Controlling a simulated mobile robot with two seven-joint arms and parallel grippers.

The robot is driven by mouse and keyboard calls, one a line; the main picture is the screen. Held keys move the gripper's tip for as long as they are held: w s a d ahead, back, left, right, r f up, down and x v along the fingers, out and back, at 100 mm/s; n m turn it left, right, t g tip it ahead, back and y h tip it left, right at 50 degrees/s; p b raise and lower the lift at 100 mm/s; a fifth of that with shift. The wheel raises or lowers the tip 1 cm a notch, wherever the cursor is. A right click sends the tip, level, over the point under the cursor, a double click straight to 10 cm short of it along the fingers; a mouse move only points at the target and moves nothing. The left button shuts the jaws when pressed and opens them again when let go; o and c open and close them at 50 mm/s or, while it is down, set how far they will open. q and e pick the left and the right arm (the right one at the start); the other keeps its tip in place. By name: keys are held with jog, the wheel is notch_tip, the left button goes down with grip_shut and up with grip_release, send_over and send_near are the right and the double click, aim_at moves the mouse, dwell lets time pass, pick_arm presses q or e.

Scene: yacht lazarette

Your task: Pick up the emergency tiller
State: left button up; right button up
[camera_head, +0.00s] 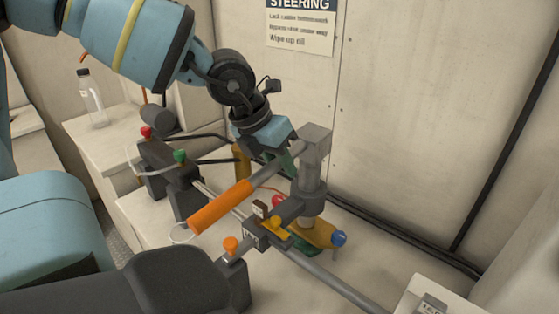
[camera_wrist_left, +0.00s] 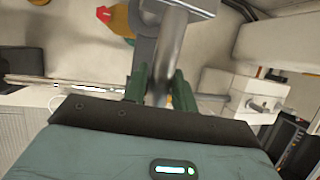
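The emergency tiller seems to be the grey bar with an orange grip (camera_head: 220,206) and a square grey head (camera_head: 315,140) at its upper end. It slopes up to the right, its head on top of an upright grey post (camera_head: 310,185). My left gripper (camera_head: 282,158) is at the bar, between grip and head. In the left wrist view, the metal bar (camera_wrist_left: 170,45) runs between the two green fingers (camera_wrist_left: 160,88). Whether both fingers press on it is unclear. My right gripper is not in view.
Grey fittings with red, green, orange and blue knobs (camera_head: 339,238) crowd round the post. A grey rod (camera_head: 330,284) runs along the bench below. A wall with a steering sign (camera_head: 300,27) is close behind.

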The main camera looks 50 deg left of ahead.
pick_arm(q)
grip_shut()
jog(key=shift+r, duration=0.15)
